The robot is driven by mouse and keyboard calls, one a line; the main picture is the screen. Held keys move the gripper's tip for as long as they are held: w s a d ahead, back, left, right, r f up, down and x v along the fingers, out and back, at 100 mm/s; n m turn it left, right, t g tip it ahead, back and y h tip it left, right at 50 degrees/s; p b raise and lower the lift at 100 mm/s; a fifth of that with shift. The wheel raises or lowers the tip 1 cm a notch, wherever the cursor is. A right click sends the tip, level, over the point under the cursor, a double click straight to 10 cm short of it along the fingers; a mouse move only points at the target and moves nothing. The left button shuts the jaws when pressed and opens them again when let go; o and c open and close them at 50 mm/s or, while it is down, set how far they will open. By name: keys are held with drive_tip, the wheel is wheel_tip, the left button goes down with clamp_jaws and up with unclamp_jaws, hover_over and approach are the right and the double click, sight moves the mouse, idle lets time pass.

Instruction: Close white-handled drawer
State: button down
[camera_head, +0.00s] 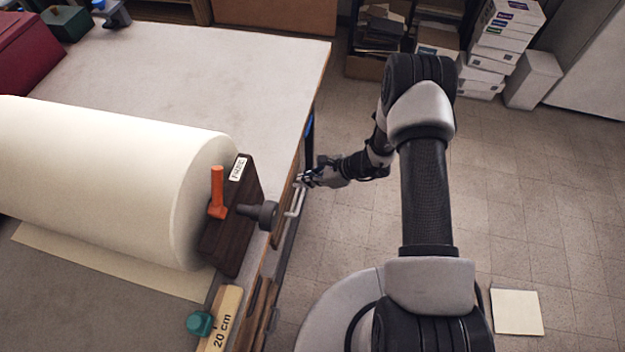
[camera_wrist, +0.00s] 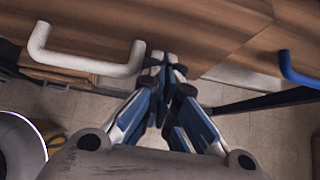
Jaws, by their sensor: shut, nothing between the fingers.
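The white handle (camera_wrist: 85,62) is a bent bar on a wooden drawer front (camera_wrist: 190,25) in the wrist view. In the head view the white handle (camera_head: 295,200) shows at the table's right side, beside the roll stand. My gripper (camera_wrist: 165,65) is shut and empty, its fingertips at the wooden front just right of the handle's right end. In the head view my gripper (camera_head: 306,180) is at the table side, close to the handle. I cannot tell whether the fingertips touch the wood. How far the drawer stands out is hard to see.
A blue handle (camera_wrist: 290,70) is to the right in the wrist view. A large cream roll (camera_head: 110,170) in a dark wooden stand (camera_head: 232,225) lies on the table (camera_head: 230,65). Cartons (camera_head: 500,45) stand at the back. The tiled floor right of my arm is mostly clear.

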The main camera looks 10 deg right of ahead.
drive_tip(key=a, duration=0.1)
drive_tip(key=w+a+b, duration=0.1)
drive_tip(key=a, duration=0.1)
drive_tip(key=a+b, duration=0.1)
drive_tip(key=shift+w+a+f, duration=0.1)
drive_tip(key=shift+w+a, duration=0.1)
drive_tip(key=shift+w, duration=0.05)
drive_tip(key=shift+w+a+r, duration=0.15)
drive_tip(key=shift+r, duration=0.05)
drive_tip(key=shift+d, duration=0.4)
drive_tip(key=d, duration=0.1)
drive_tip(key=s+d, duration=0.1)
drive_tip(key=d, duration=0.1)
drive_tip(key=shift+s+d+f, duration=0.1)
drive_tip(key=shift+s+f, duration=0.05)
drive_tip(key=shift+s, duration=0.05)
drive_tip(key=p, duration=0.3)
approach(296, 175)
drive_tip(key=shift+s+d, duration=0.5)
drive_tip(key=shift+d, duration=0.2)
drive_tip(key=shift+s+d, duration=0.45)
drive_tip(key=shift+d, duration=0.2)
